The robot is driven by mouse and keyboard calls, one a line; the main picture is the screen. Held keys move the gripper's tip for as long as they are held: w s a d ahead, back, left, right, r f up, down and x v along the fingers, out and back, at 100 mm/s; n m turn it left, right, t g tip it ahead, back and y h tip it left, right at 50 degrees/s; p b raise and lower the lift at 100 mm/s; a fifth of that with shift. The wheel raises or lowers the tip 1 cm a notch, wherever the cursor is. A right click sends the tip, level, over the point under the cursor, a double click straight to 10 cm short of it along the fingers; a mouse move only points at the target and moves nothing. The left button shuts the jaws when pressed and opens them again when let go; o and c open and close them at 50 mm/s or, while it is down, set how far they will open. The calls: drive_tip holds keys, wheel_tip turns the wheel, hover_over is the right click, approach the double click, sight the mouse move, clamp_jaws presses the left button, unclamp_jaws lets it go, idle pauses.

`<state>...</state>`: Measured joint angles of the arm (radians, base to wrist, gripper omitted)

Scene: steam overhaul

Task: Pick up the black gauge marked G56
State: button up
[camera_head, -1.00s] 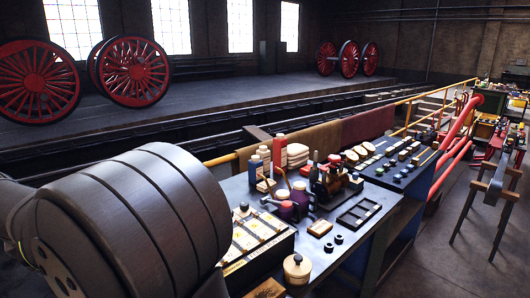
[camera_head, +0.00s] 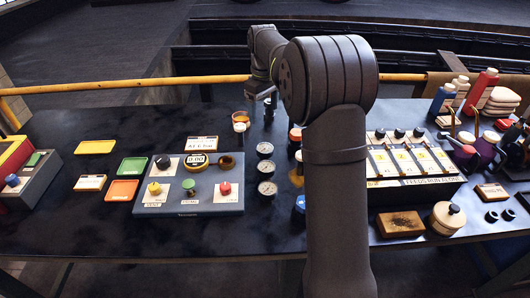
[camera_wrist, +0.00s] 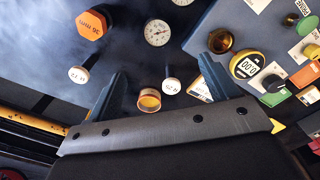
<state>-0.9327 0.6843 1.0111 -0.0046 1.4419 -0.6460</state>
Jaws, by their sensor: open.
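Three round gauges with white dials stand in a column on the dark bench in the head view: a far one (camera_head: 265,149), a middle one (camera_head: 266,168) and a near one (camera_head: 267,188). Their markings are too small to read, so I cannot tell which is G56. The wrist view shows one whole dial (camera_wrist: 157,32) and part of another (camera_wrist: 182,2) at the top edge. My gripper (camera_wrist: 163,66) is open and empty, with the whole dial beyond its fingertips. In the head view it (camera_head: 264,94) is partly hidden at the bench's far side.
An amber cup (camera_wrist: 149,100) and white-topped pins (camera_wrist: 171,86) lie near my fingers, with an orange 36 mm cap (camera_wrist: 92,24) to the left. A blue-grey panel (camera_head: 233,207) with knobs sits left of the gauges. The bench's left front is clear.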

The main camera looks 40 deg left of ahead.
hover_over(265, 148)
drive_tip(key=f, duration=1.1)
drive_tip(key=shift+s+f, duration=0.3)
drive_tip(key=shift+f, duration=0.1)
drive_tip(key=shift+w+f, duration=0.15)
drive_tip(key=shift+f, duration=1.25)
drive_tip(key=shift+w+f, duration=0.15)
drive_tip(key=shift+f, duration=1.25)
drive_tip(key=shift+a, duration=0.1)
drive_tip(key=c, duration=1.2)
drive_tip(key=shift+o, duration=0.2)
drive_tip(key=shift+r, duration=0.1)
